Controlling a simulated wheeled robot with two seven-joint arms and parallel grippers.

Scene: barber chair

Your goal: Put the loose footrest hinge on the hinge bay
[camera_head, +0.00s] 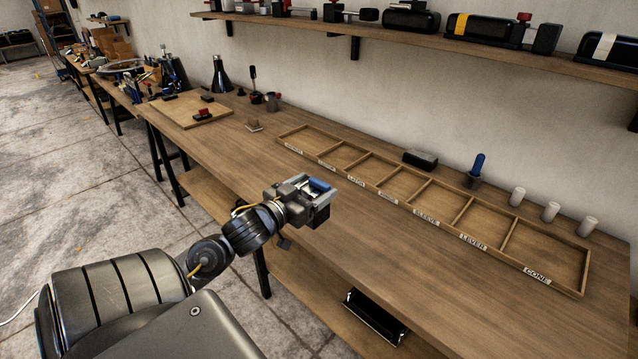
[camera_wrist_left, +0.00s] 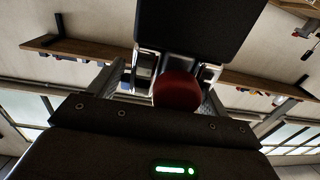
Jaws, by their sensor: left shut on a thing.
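My left gripper (camera_head: 312,192) is above the near edge of the workbench, left of the tray. It is shut on a dark block-like part (camera_head: 320,213), which seems to be the footrest hinge. In the left wrist view a broad black block (camera_wrist_left: 200,28) and a dark red round piece (camera_wrist_left: 177,90) show at the fingers. A blue piece (camera_head: 319,184) shows at the fingertips in the head view. I cannot read which label says hinge. My right gripper is out of view.
Behind the tray stand a black box (camera_head: 420,159), a blue-handled tool (camera_head: 477,168) and white cylinders (camera_head: 551,212). A shelf (camera_head: 430,45) of dark units runs above. The bench front is clear.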

